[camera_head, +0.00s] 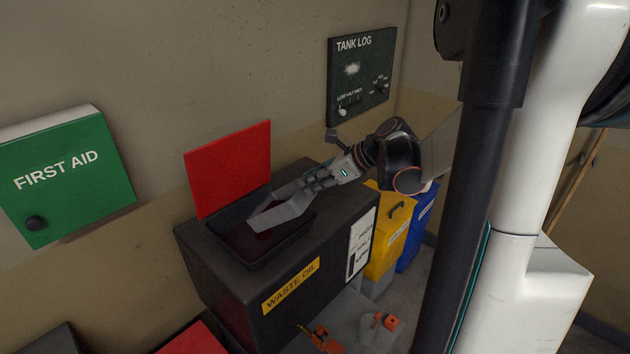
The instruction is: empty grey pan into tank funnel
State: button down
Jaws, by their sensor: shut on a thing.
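The grey pan (284,212) is tilted over the tank funnel, with its lower end inside the funnel's opening. My gripper (312,184) is shut on the pan at its upper right side. The tank funnel (262,262) is a dark square basin set in the top of the black waste oil tank (222,277). A dark reddish patch shows in the basin beside the pan's lower end; I cannot tell whether liquid is flowing. The red lid (229,168) stands open behind the funnel. The pan's inside is only partly visible.
A yellow bin (384,250) and a blue bin (418,232) stand right of the tank. A green first aid box (66,182) and a tank log panel (361,78) hang on the wall. Orange items (326,338) lie low in front of the tank.

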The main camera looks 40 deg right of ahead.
jog(key=shift+w+a+r+g+h+p, duration=0.15)
jog(key=shift+w+a+r+g+p, duration=0.1)
jog(key=shift+w+r+g+p, duration=0.45)
jog(key=shift+w+a+r+g+h+p, duration=0.2)
jog(key=shift+r+p, duration=0.3)
jog(key=shift+p, duration=0.5)
jog(key=shift+w+a+r+p, duration=0.3)
jog(key=shift+r+p, duration=0.2)
jog(key=shift+p, duration=0.25)
jog(key=w+a+r+g+h+p, duration=0.2)
jog(key=w+a+r+g+p, duration=0.1)
jog(key=w, duration=0.4)
jog(key=shift+a+r+g+p, duration=0.35)
jog(key=shift+r+g+p, duration=0.15)
jog(key=shift+r+p, duration=0.15)
dwell(0.9)
jog(key=w+a+r+g+h+p, duration=0.1)
jog(key=w+a+g+h, duration=0.1)
jog(key=w, duration=0.4)
jog(key=shift+a+r+g, duration=0.25)
jog(key=shift+a+g, duration=0.45)
jog(key=shift+a, duration=0.1)
dwell(1.1)
jog(key=shift+w, duration=0.25)
dwell(0.6)
